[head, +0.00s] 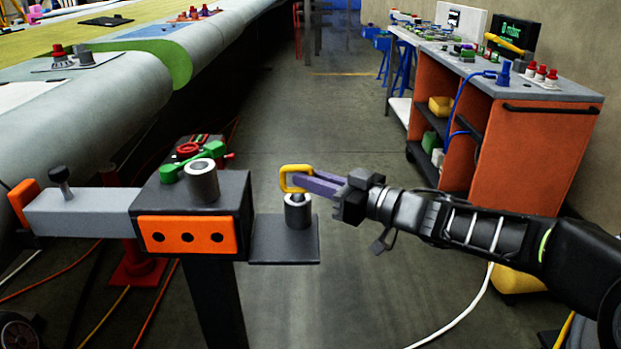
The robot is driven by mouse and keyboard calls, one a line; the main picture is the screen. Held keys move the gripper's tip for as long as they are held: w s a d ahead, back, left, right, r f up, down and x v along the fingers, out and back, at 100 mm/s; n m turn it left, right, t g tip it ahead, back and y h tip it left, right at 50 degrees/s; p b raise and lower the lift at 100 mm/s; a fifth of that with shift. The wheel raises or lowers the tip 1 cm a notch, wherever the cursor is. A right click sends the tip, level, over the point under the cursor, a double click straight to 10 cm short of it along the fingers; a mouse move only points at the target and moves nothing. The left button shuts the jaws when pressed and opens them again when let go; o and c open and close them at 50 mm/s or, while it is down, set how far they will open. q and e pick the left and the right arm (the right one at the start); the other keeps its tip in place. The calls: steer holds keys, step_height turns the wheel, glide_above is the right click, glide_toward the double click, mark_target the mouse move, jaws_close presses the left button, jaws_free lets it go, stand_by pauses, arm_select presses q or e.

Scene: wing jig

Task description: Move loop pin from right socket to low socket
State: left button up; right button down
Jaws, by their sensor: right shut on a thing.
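The loop pin (284,182) shows as a yellow loop held in the purple fingers of my right gripper (308,183), which is shut on it. The loop is just above a grey cylindrical socket (299,213) on the low dark plate, which looks like the low socket. The pin's shank is mostly hidden, so I cannot tell how far it is in this socket. A second grey socket (202,184) stands higher, on the dark block to the left, and its top looks empty. My left gripper is not in view.
A green clamp with a red knob (188,150) sits behind the higher socket. A grey beam (82,212) with a black knob extends left. The large wing (120,98) lies at upper left. An orange cart (535,150) stands at right. Floor behind the plate is clear.

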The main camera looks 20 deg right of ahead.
steer(key=shift+f, duration=0.2)
steer(key=c, duration=1.5)
jaws_free()
steer(key=shift+r, duration=0.15)
steer(key=shift+r, duration=0.3)
steer(key=p+v, duration=0.1)
steer(key=v, duration=1.1)
steer(key=shift+f+p, duration=0.1)
steer(key=shift+p, duration=0.25)
